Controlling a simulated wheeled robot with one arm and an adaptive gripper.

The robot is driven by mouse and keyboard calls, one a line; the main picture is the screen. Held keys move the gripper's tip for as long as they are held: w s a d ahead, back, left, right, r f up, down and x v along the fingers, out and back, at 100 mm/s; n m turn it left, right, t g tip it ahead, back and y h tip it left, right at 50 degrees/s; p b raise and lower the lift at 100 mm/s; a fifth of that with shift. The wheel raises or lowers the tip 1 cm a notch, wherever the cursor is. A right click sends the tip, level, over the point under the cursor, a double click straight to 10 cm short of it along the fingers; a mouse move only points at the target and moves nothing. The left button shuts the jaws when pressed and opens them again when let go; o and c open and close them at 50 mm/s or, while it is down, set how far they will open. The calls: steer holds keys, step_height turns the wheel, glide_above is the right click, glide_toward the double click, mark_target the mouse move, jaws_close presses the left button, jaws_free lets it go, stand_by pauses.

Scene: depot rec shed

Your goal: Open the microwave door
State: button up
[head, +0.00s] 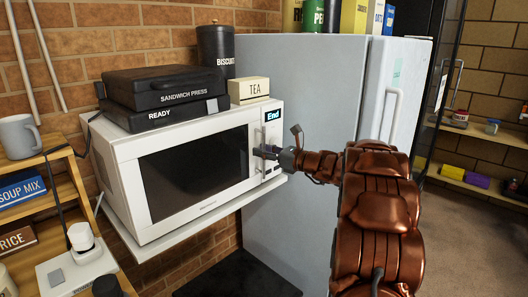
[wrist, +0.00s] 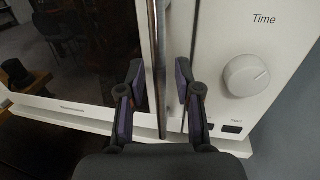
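The white microwave (head: 130,185) stands on a wall shelf, with a dark window in its door (head: 190,170). The door looks shut. The door's upright handle (wrist: 158,60) runs between my fingers in the wrist view.
A black sandwich press (head: 165,88), a tea box (head: 249,89) and a biscuit canister (head: 216,50) are on top of the microwave. A fridge (head: 300,90) stands close on the right. A wooden shelf (head: 60,190) with a mug (head: 20,138) is at left.

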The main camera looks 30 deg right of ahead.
jaws_close()
steer(key=shift+s, duration=0.1)
stand_by(0.5)
